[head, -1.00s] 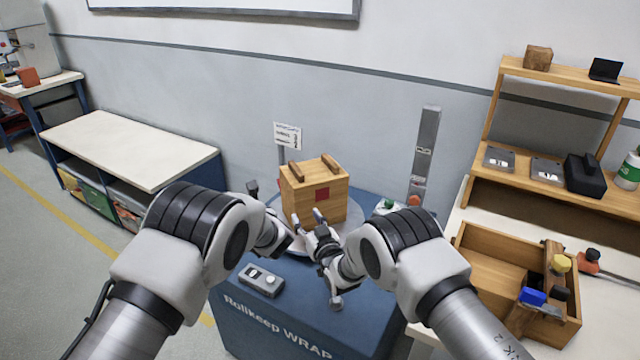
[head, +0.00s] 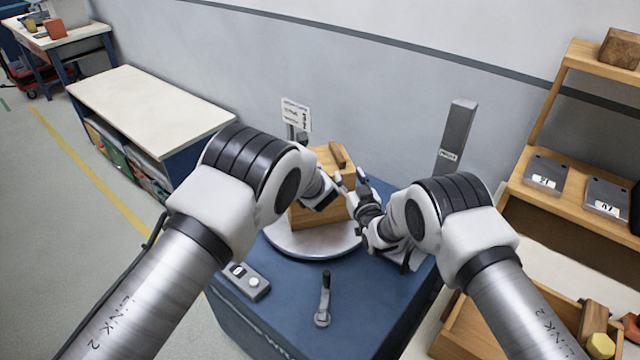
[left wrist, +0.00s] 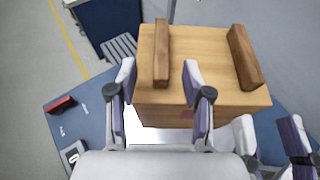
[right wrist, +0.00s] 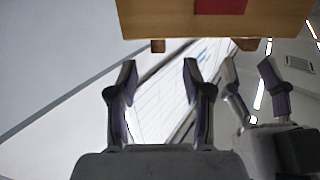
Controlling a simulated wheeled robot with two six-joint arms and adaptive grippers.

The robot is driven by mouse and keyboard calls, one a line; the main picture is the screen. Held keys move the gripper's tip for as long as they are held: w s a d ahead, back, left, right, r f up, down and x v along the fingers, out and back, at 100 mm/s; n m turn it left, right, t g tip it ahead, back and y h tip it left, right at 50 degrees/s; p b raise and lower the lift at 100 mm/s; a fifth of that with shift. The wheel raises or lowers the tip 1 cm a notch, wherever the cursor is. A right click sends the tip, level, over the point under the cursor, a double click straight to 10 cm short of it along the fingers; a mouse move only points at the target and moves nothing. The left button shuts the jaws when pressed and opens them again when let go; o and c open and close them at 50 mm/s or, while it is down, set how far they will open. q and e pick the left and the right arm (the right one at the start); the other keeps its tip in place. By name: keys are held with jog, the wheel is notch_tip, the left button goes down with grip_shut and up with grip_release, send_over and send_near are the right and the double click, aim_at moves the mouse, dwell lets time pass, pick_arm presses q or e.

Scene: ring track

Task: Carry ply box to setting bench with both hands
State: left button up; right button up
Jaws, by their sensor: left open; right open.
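The ply box (head: 312,216) is a light wooden box with two darker cleats on top. It sits upright on a round pale turntable (head: 300,247) on a blue machine. My left gripper (left wrist: 160,68) is open at the box's near edge in the left wrist view, its fingers either side of the left cleat (left wrist: 162,40); contact cannot be told. My right gripper (head: 351,182) is open beside the box's upper right part. In the right wrist view the box (right wrist: 165,20) with its red patch (right wrist: 220,6) lies beyond the empty fingers (right wrist: 160,68). My arms hide part of the box.
A low white-topped bench (head: 145,108) stands to the left, its top clear. A grey post (head: 457,135) and a sign (head: 296,114) rise behind the blue machine (head: 270,310). A handle (head: 324,300) and a control box (head: 247,282) are at its front. Wooden shelving (head: 530,190) stands right.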

aim_at(343, 165)
pick_arm(q)
jog(key=shift+w+f, duration=0.15)
jog(key=x, duration=0.6)
jog(key=shift+w+f, duration=0.2)
jog(key=shift+w, duration=0.15)
pick_arm(e)
jog(key=x, duration=0.7)
jog(key=shift+d+f, duration=0.1)
jog(key=shift+f, duration=0.1)
pick_arm(q)
jog(key=shift+w+a+f, duration=0.1)
jog(key=shift+w+a, duration=0.1)
jog(key=shift+w, duration=0.2)
pick_arm(e)
jog(key=shift+w+r, duration=0.1)
jog(key=shift+w, duration=0.4)
pick_arm(q)
grip_shut()
pick_arm(e)
grip_shut()
jog(key=shift+r, duration=0.1)
